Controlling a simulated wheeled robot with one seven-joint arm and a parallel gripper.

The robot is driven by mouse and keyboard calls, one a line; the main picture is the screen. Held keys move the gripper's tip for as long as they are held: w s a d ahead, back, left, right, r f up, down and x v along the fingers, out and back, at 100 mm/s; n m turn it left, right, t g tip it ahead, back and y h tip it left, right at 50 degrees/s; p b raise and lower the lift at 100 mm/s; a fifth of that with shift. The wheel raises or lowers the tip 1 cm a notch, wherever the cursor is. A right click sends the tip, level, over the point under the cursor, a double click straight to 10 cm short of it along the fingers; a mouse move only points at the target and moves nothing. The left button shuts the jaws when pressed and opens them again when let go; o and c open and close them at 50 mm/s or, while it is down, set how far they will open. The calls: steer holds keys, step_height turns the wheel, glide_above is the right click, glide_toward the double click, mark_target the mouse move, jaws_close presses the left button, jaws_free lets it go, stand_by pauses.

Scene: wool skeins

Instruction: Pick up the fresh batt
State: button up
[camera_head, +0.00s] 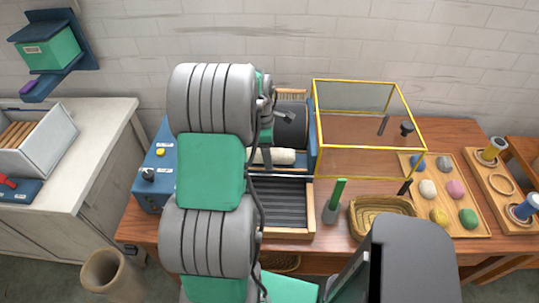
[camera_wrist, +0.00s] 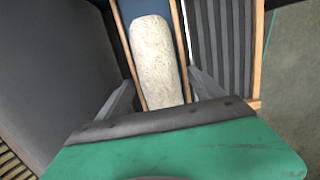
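The batt, a cream-white rounded roll (camera_wrist: 155,62), lies in a blue channel with wooden side rails in the wrist view. In the head view its pale roll (camera_head: 278,157) shows behind the slatted tray, partly hidden by my arm. My gripper (camera_wrist: 162,82) is open in the wrist view, with one grey finger on each side of the near end of the roll. Nothing is held. I cannot tell whether the fingers touch the roll. In the head view my arm hides most of the gripper.
A dark slatted tray (camera_head: 308,230) lies in front of the roll. A yellow-framed clear case (camera_head: 370,149) stands to the right, near a wicker basket (camera_head: 357,228) and a wooden board (camera_head: 477,228) with coloured wool balls. A blue box (camera_head: 148,195) stands left.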

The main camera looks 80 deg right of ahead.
steer(key=c, duration=1.4)
steer(key=shift+r, duration=0.15)
